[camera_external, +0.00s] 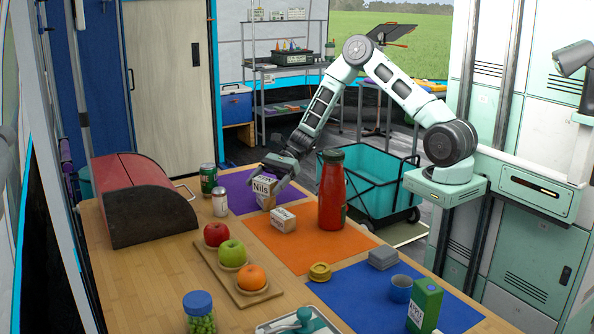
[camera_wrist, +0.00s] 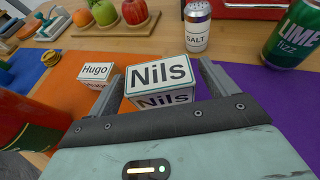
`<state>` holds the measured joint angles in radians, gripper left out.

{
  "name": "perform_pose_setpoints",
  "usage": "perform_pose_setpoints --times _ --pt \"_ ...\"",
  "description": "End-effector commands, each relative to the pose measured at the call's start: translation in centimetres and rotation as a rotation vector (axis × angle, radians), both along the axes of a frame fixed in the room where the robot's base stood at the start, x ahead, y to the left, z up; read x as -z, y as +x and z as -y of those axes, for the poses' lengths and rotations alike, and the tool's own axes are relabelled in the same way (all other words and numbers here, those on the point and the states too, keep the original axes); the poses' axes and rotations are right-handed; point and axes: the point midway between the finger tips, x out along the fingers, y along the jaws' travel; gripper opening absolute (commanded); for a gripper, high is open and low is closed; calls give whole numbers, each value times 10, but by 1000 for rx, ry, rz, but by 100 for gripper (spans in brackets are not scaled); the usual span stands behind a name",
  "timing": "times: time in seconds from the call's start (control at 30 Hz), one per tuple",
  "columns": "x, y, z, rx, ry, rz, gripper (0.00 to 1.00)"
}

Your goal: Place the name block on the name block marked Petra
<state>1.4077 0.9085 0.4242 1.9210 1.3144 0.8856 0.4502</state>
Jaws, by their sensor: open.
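A white name block marked Nils (camera_external: 264,193) is at the purple mat, and it shows large in the wrist view (camera_wrist: 160,73). My gripper (camera_external: 275,176) is down at this block. In the wrist view my open fingers (camera_wrist: 161,85) stand either side of the Nils block, with a gap at the right finger. A second white name block, marked Hugo (camera_external: 283,219), sits on the orange mat and also shows in the wrist view (camera_wrist: 96,71). I can read no block marked Petra in either view.
A red bottle (camera_external: 331,195) stands close right of the Hugo block. A salt shaker (camera_external: 220,203) and a green can (camera_external: 208,179) stand left of my gripper. A board with fruit (camera_external: 240,290) lies in front. A red bread box (camera_external: 145,205) is at the left.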

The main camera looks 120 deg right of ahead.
Motion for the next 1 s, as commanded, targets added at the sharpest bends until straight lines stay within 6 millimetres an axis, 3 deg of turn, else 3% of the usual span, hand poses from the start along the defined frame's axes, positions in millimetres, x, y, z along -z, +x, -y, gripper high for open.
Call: perform_pose_setpoints --times 0.17,0.7,1.0 --pt "-7 -8 5 3 -3 0 85" --pt "-45 -93 39 1 -2 0 85" --pt "-49 -103 43 -1 0 0 85"
